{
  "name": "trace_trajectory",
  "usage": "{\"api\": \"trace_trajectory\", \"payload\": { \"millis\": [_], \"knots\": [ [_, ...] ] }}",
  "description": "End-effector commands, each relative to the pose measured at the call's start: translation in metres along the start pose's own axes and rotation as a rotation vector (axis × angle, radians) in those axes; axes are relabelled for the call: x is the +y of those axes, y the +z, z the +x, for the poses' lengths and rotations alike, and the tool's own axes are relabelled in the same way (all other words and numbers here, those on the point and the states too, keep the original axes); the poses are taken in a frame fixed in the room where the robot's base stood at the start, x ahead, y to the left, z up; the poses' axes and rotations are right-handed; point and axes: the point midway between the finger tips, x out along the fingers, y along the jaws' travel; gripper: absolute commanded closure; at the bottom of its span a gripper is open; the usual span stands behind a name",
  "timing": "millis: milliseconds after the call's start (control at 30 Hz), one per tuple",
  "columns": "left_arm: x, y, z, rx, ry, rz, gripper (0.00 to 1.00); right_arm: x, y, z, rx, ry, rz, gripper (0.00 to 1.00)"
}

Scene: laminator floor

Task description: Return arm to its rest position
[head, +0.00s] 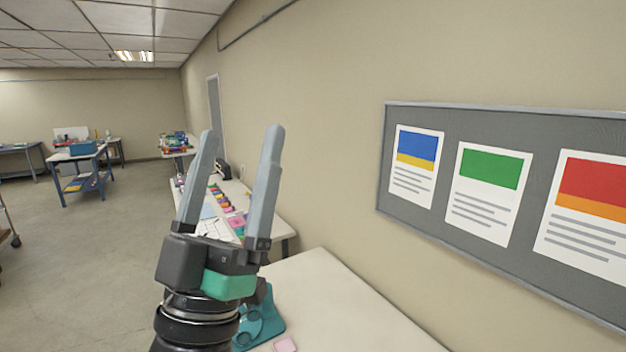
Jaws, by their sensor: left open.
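My left gripper (237,145) stands upright in the lower middle of the head view. Its two long grey fingers point up and are spread apart, with nothing between them. The dark wrist below it carries a teal-green block. The gripper shows in front of the near table and the wall. My right gripper is not in this view.
A pale table (350,312) runs along the wall, with a teal device (262,322) and a pink piece (285,344) on it. Behind stands another table with coloured items (222,198). A notice board (500,255) hangs right. The floor (95,250) at left is largely clear.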

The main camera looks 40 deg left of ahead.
Motion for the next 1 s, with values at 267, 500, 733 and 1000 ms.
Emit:
{"api": "trace_trajectory", "payload": {
  "millis": [267, 500, 733, 1000],
  "knots": [
    [0.092, -0.007, -0.021, -0.207, 0.278, -0.191, 0.06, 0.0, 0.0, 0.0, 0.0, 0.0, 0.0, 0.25],
    [0.092, -0.007, -0.02, -0.212, 0.28, -0.19, 0.06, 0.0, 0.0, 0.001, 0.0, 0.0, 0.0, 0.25],
    [0.097, -0.033, 0.023, -0.212, 0.279, -0.19, 0.06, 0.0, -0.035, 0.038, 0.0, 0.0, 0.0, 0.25],
    [0.108, -0.088, 0.114, -0.211, 0.278, -0.19, 0.06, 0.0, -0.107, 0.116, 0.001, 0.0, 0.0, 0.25]
  ]
}}
